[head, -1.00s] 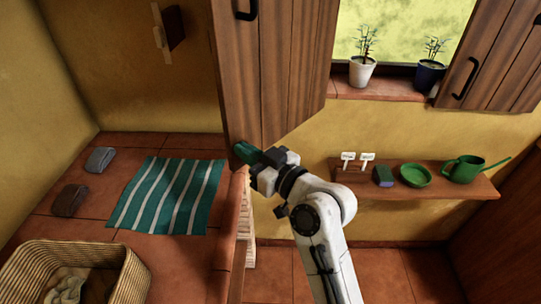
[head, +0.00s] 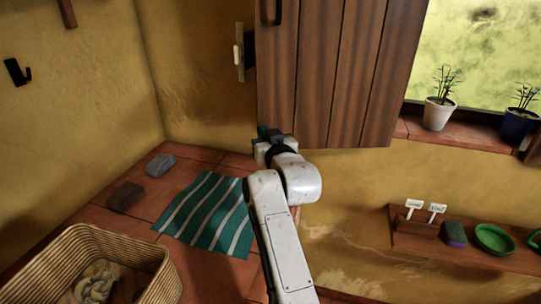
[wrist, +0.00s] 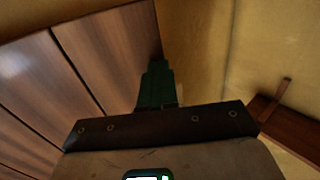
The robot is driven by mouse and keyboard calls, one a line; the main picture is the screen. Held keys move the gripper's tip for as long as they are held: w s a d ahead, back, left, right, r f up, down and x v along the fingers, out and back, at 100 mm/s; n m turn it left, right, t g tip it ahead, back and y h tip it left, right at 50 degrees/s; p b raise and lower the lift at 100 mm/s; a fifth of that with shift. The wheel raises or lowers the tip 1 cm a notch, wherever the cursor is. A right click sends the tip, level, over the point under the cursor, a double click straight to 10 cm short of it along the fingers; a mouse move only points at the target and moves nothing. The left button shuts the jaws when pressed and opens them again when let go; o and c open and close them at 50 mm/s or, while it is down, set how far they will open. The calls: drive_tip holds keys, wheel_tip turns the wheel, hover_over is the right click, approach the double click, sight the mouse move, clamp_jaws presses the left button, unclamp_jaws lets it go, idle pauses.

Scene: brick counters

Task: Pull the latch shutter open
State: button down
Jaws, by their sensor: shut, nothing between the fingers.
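The latch shutter (head: 330,80) is a brown plank panel that stands swung out from the window. Its black handle (head: 273,12) shows at the top of the head view, near the free left edge. My gripper (head: 263,130) is at the shutter's lower left corner, its green fingers partly hidden by my own wrist. In the wrist view the shut, empty fingers (wrist: 156,84) point along the shutter planks (wrist: 105,60), close beside the edge. I cannot tell whether they touch the wood.
A striped cloth (head: 208,212), a basket (head: 150,258) and two small blocks lie on the tiled counter (head: 110,222) at left. Potted plants (head: 438,112) stand on the sill. A shelf (head: 470,256) at right holds a green bowl (head: 494,238).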

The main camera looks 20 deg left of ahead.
sight(263, 123)
drive_tip(key=shift+h, duration=0.3)
drive_tip(key=b+x, duration=0.4)
drive_tip(key=shift+w+d+f, duration=0.15)
drive_tip(key=shift+w+d, duration=0.1)
drive_tip(key=shift+d, duration=0.1)
drive_tip(key=shift+w+a+r+b, duration=0.1)
drive_tip(key=shift+w+a+b, duration=0.15)
drive_tip(key=shift+w+b, duration=0.35)
drive_tip(key=shift+w+a+r+b, duration=0.1)
drive_tip(key=shift+w+a+b, duration=0.1)
drive_tip(key=shift+w+b, duration=0.35)
drive_tip(key=shift+s, duration=0.15)
